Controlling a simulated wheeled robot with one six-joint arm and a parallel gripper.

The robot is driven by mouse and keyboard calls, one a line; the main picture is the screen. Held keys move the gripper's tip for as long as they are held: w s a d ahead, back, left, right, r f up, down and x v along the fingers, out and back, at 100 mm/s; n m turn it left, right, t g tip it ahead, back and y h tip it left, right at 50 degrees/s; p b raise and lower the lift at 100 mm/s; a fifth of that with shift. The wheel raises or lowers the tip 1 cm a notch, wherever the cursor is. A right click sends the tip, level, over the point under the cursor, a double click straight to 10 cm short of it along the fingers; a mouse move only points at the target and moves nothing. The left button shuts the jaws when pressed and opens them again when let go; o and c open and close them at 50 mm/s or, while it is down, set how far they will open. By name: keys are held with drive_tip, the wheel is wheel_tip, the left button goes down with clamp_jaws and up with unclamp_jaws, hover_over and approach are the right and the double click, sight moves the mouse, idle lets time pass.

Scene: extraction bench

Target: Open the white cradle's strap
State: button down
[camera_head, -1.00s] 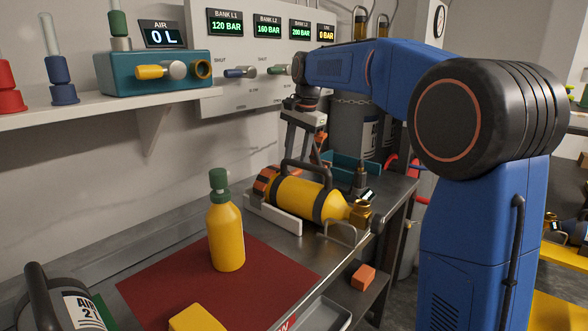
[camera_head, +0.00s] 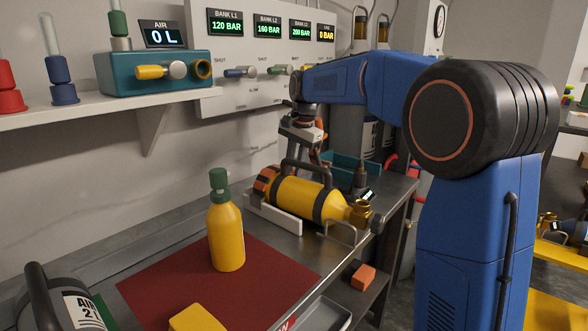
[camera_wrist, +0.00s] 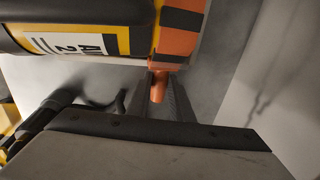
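The white cradle (camera_head: 274,218) lies on the steel bench and holds a yellow cylinder (camera_head: 293,193) on its side, with dark bands and a black carry handle. An orange strap with black stripes (camera_head: 265,182) goes around the cylinder's left end; it also shows in the wrist view (camera_wrist: 181,38). A small orange tab (camera_wrist: 158,88) hangs from the strap. My gripper (camera_wrist: 161,104) is at the strap's far side, its fingers open on either side of the tab. I cannot tell if they touch it. In the head view my gripper (camera_head: 293,160) is partly hidden behind the cylinder and handle.
A yellow bottle with a green cap (camera_head: 226,225) stands on a red mat (camera_head: 160,283) in front. A teal tray (camera_head: 345,165) is behind the cradle. The wall panel (camera_head: 245,100) rises close behind my arm. An orange block (camera_head: 363,276) sits on the lower shelf.

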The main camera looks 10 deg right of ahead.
drive_tip(key=shift+r, duration=0.1)
drive_tip(key=shift+s+a+r+t+h, duration=0.15)
drive_tip(key=shift+a+r+t+h, duration=0.1)
drive_tip(key=shift+r, duration=0.2)
drive_tip(key=shift+s+a+r+t+h, duration=0.15)
drive_tip(key=shift+r+h, duration=0.1)
drive_tip(key=shift+r, duration=0.15)
drive_tip(key=shift+s+a+r+n+t+h, duration=0.15)
drive_tip(key=shift+s+a+r+t+h, duration=0.3)
drive_tip(key=shift+a+r+t+h, duration=0.45)
drive_tip(key=shift+s+a+r+n+t+h, duration=0.1)
drive_tip(key=shift+s+a+r+t+h, duration=0.4)
drive_tip(key=shift+r, duration=0.7)
drive_tip(key=shift+s+a+r+n+t+h, duration=0.15)
drive_tip(key=shift+s+a+r+t+h, duration=0.35)
drive_tip(key=shift+r+h, duration=0.55)
drive_tip(key=c, duration=1.6)
unclamp_jaws()
